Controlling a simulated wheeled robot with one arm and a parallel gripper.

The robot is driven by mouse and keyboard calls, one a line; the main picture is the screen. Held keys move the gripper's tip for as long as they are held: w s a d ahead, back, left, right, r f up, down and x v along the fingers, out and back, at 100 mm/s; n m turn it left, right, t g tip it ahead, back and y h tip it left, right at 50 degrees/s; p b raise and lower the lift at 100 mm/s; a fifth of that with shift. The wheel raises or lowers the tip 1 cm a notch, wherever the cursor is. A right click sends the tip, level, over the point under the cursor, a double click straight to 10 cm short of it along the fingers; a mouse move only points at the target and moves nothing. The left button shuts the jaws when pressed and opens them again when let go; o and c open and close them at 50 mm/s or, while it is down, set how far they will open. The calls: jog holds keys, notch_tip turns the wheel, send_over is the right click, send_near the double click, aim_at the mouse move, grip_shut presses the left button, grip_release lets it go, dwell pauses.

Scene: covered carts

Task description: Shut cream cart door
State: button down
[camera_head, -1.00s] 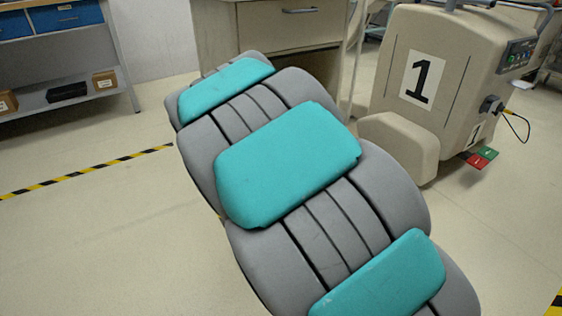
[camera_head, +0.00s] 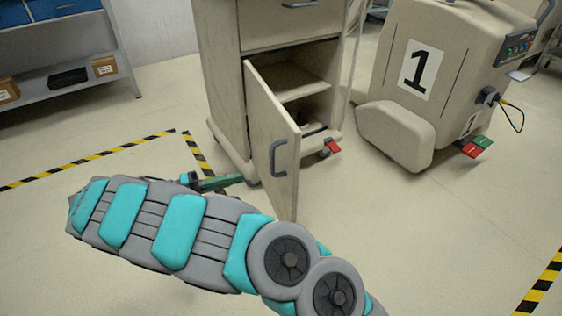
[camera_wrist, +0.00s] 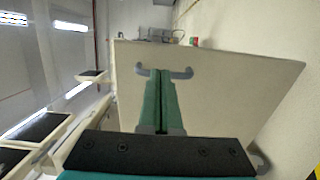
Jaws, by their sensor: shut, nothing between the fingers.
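The cream cart (camera_head: 222,90) stands at the upper middle of the head view. Its lower door (camera_head: 262,118) is swung wide open toward me, and shelves show inside. A grey handle (camera_head: 279,156) is on the door's outer face, near its free edge. My gripper (camera_head: 238,179), with green fingers, is on the outer side of the door, low and left of the handle, pointing at the panel. In the wrist view, my shut fingers (camera_wrist: 160,74) point at the door panel (camera_wrist: 230,85), with the handle (camera_wrist: 182,73) at their tips. I cannot tell whether they touch.
A beige machine marked 1 (camera_head: 455,60) stands right of the cart. A shelf unit (camera_head: 75,55) is at the upper left. A small red tag (camera_head: 332,147) is at the cart's lower right. The floor at left and right is open, with striped tape.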

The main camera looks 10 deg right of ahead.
aim_at(292, 164)
jog(key=d, duration=0.4)
jog(key=w+d+p, duration=0.1)
jog(key=d, duration=0.3)
jog(key=d+p, duration=0.1)
jog(key=d, duration=0.4)
jog(key=shift+w+d+f, duration=0.1)
jog(key=shift+w, duration=0.3)
